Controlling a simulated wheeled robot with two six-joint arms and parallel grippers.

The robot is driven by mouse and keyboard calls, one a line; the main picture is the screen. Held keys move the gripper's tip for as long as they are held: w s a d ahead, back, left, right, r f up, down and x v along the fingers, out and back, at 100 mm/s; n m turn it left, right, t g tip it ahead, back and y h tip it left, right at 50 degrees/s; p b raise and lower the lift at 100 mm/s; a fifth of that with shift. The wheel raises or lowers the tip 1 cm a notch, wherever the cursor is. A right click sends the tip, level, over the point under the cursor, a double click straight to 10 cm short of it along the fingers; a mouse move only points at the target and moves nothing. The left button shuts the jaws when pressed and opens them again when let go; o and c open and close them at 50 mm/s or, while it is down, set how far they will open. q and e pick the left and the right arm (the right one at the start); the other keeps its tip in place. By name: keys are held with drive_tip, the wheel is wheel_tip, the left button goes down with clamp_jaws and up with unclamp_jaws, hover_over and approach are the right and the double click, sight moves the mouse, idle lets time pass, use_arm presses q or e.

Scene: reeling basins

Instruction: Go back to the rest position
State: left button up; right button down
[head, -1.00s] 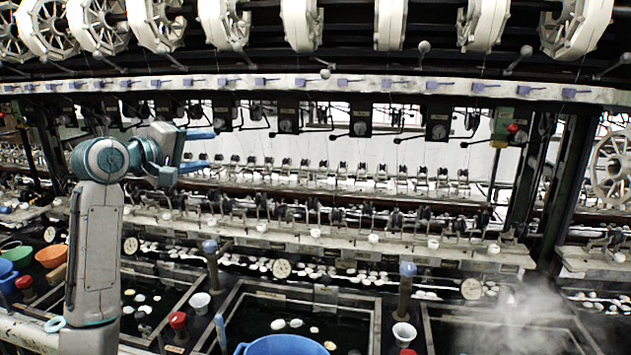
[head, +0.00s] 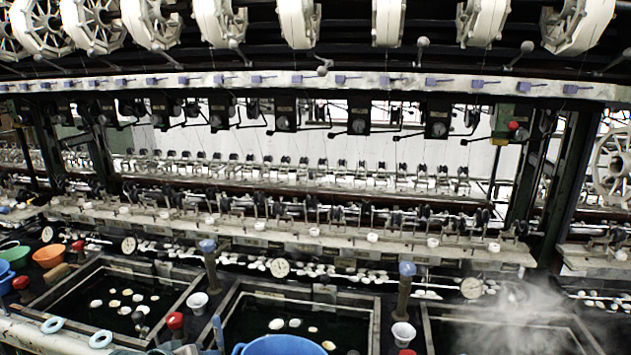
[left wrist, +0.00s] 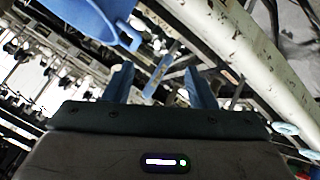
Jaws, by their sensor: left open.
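My left gripper (left wrist: 160,84) shows in the left wrist view with its two blue fingers apart and nothing between them. It is open and empty. A blue bowl (left wrist: 88,14) is in the upper left of that view, beyond the fingers. In the head view my left gripper cannot be made out. My right gripper is in neither view.
In the head view, dark water basins with pale cocoons line the front; the left basin's rim (head: 193,284) is clear. A large blue bowl (head: 283,346) is at the bottom edge. Posts (head: 405,290) rise between basins. Steam (head: 525,310) drifts at right. Reels hang above.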

use_arm(q)
drive_tip(key=s+a+f+m+g+y, duration=0.15)
drive_tip(key=s+f, duration=0.25)
drive_tip(key=s, duration=0.6)
drive_tip(key=s+a+f+m+g+y, duration=0.15)
drive_tip(key=s+f, duration=0.35)
drive_tip(key=s, duration=0.5)
drive_tip(key=s+f+m+g+y, duration=0.15)
drive_tip(key=s+f, duration=0.25)
drive_tip(key=s, duration=0.7)
wheel_tip(320, 180, down, 28)
drive_tip(key=w+a+g, duration=0.1)
drive_tip(key=a+g, duration=0.1)
drive_tip(key=a, duration=0.1)
drive_tip(key=s+a+f+g, duration=0.1)
drive_tip(key=s+f, duration=1.8)
drive_tip(key=f, duration=0.2)
drive_tip(key=shift+f+h, duration=0.35)
